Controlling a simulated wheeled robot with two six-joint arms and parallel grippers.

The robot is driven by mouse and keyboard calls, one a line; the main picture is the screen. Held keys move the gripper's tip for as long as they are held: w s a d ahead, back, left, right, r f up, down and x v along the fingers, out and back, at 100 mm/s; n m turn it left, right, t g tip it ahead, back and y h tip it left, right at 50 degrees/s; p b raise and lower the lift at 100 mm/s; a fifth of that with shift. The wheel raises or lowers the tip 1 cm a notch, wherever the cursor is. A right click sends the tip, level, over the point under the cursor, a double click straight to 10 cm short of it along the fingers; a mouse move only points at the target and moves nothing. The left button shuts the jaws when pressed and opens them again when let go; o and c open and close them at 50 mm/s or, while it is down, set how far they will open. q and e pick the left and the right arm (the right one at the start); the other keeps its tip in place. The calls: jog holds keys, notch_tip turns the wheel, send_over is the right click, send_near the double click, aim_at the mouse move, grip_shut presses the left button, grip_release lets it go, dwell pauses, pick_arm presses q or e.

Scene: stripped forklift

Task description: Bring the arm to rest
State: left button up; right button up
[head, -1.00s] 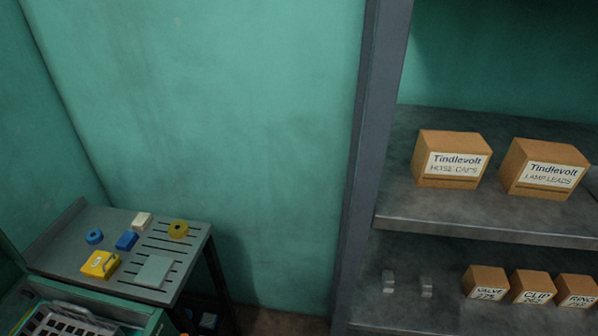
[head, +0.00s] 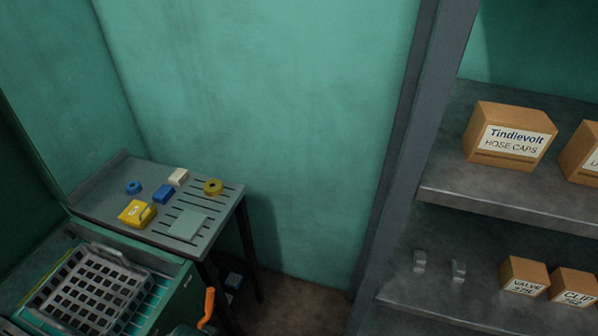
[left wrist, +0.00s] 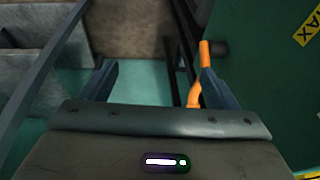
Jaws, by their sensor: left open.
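My left gripper (left wrist: 158,75) shows in the left wrist view, its two dark fingers spread apart. Nothing is held between them. A teal surface and a brown floor show past the gap. An orange bent bar (left wrist: 198,72) stands beside and behind the right-hand finger; I cannot tell whether they touch. Neither of my grippers shows in the head view. My right gripper is in no frame.
An orange handle (head: 207,306) rises at bottom centre. A shelf with boxes (head: 510,136) is at right. Open floor (head: 300,290) lies between.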

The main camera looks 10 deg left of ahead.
pick_arm(q)
notch_tip(320, 180, down, 18)
jog(key=s+a+b, duration=0.1)
jog(key=s+b, duration=0.1)
jog(key=b, duration=0.1)
jog(key=s+a+f+g+b, duration=0.1)
jog(key=s+f+b, duration=0.1)
jog(key=s+f, duration=0.7)
jog(key=s+f+b, duration=0.3)
jog(key=s+f, duration=0.6)
jog(key=f, duration=0.8)
jog(key=shift+s+a+g, duration=0.25)
jog(key=shift+a+g, duration=0.1)
jog(key=shift+g, duration=0.05)
